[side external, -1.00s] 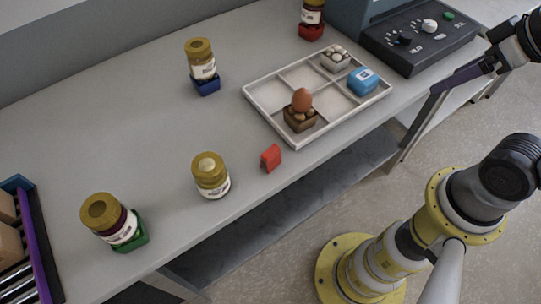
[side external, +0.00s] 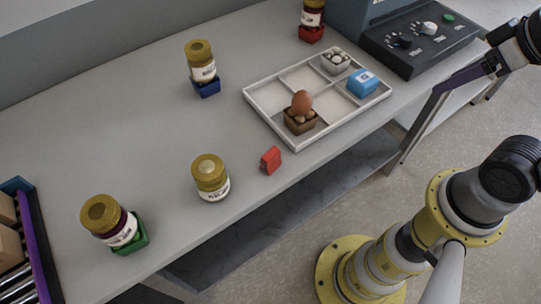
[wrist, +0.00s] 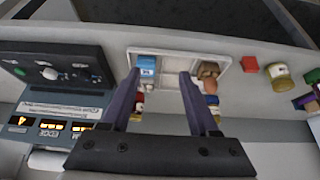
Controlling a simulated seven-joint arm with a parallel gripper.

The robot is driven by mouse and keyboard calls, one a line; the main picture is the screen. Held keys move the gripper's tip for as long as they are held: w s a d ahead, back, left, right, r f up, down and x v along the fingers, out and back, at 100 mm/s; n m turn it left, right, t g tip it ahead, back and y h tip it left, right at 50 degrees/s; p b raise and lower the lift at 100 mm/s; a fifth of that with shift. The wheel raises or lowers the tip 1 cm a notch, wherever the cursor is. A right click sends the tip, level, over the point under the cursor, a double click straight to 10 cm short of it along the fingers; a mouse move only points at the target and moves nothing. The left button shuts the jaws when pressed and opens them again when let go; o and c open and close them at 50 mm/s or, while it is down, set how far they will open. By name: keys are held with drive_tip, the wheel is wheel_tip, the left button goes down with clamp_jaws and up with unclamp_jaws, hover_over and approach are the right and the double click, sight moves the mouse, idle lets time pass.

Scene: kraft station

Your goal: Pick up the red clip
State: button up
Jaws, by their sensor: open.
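The red clip (side external: 271,160) is a small red block on the grey bench, near its front edge, between the tray and a gold-lidded jar. In the wrist view the red clip (wrist: 250,63) lies right of the tray, well away from my fingers. My gripper (side external: 437,88) is at the right of the side view, near the bench's front edge and apart from the clip. In the wrist view my gripper (wrist: 161,78) has two purple fingers spread apart, with nothing held between them.
The white divided tray (side external: 323,139) holds a blue box (side external: 362,83), a brown egg (side external: 302,103) in a carton and a small carton of white eggs (side external: 335,61). A gold-lidded jar (side external: 211,178) stands left of the clip. A control panel (side external: 420,40) is at back right.

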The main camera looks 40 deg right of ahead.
drive_tip(key=w+a+r+n, duration=0.2)
drive_tip(key=w+r+n, duration=0.3)
drive_tip(key=r+n, duration=0.15)
drive_tip(key=n+g, duration=0.6)
drive_tip(key=n, duration=0.8)
hover_over(271, 153)
wheel_tip(271, 153, down, 10)
wheel_tip(271, 153, down, 13)
drive_tip(key=shift+f, duration=0.1)
clamp_jaws()
